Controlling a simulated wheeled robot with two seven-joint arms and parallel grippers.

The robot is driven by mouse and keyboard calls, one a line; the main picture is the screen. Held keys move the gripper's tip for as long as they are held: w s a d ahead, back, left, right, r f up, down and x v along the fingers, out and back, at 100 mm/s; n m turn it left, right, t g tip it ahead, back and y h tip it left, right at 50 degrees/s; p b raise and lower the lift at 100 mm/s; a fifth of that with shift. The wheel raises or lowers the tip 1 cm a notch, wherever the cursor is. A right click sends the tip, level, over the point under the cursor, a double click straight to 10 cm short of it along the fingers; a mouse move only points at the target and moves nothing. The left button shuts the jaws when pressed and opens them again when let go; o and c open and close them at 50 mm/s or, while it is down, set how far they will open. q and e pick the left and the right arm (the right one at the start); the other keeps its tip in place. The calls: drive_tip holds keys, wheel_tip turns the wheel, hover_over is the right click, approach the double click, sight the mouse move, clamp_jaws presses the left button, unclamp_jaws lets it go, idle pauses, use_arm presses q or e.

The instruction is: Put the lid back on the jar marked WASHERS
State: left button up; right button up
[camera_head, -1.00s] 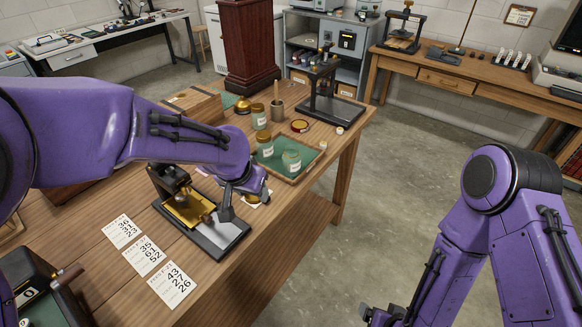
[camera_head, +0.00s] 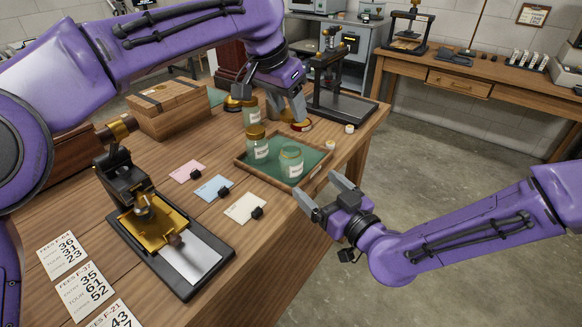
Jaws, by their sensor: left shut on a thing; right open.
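A lidless glass jar (camera_head: 291,163) stands in a green-lined tray (camera_head: 273,183). Beside it stands a jar (camera_head: 257,150) with a gold lid. Another jar (camera_head: 251,117) stands behind the tray, partly hidden by my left arm; a gold lid (camera_head: 233,104) lies left of it. The labels are too small to read, so I cannot tell which jar is WASHERS. My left gripper (camera_head: 300,119) points down behind the tray, shut on a red-and-gold lid (camera_head: 302,127); I cannot tell whether it is off the table. My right gripper (camera_head: 322,191) is open and empty by the tray's front right corner.
A black stand (camera_head: 340,103) is just right of my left gripper, with small white pots (camera_head: 331,144) nearby. Pink, blue and white cards (camera_head: 245,207) with black clips lie before the tray. A brass press (camera_head: 160,225) and wooden chest (camera_head: 170,105) stand left.

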sight(290, 160)
use_arm(q)
drive_tip(key=shift+w, duration=0.1)
use_arm(e)
drive_tip(key=x, duration=1.2)
drive_tip(key=c, duration=1.5)
use_arm(q)
drive_tip(key=shift+a+f, duration=0.1)
drive_tip(key=shift+f, duration=2.4)
